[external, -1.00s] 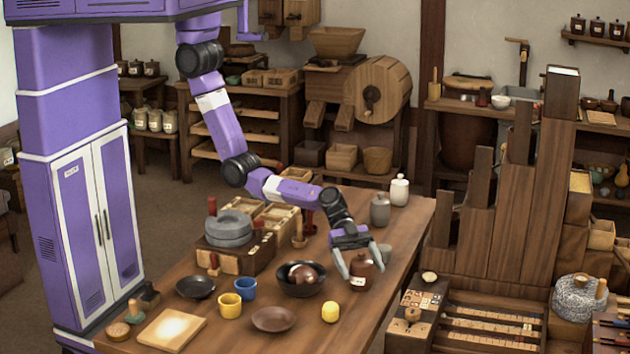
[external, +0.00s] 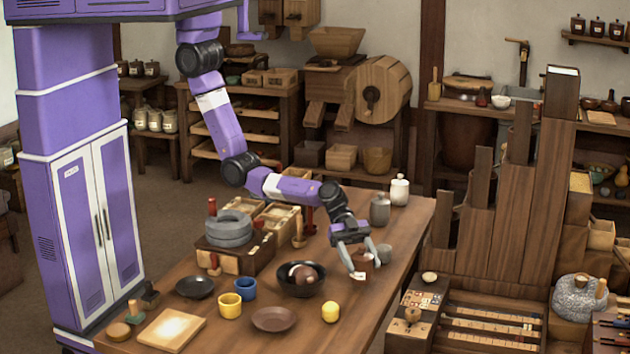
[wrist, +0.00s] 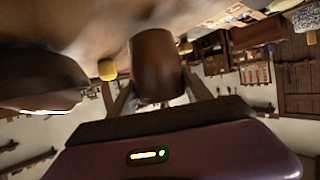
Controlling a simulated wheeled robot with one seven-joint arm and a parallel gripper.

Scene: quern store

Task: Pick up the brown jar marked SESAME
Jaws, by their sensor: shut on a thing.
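The brown jar (external: 361,266) with a small pale label is near the right edge of the table, beside the dark bowl. The label is too small to read. My gripper (external: 359,268) is shut on the jar, with a finger on either side. In the wrist view the jar (wrist: 156,62) is large and sits between my fingers (wrist: 157,92). It looks slightly tilted in the external view. Its gap to the table is hard to judge.
A dark bowl (external: 301,290) with a brown thing in it is just left of the jar. A yellow ball-like thing (external: 330,312) and brown plate (external: 274,319) are in front. A grey jar (external: 380,209) stands behind.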

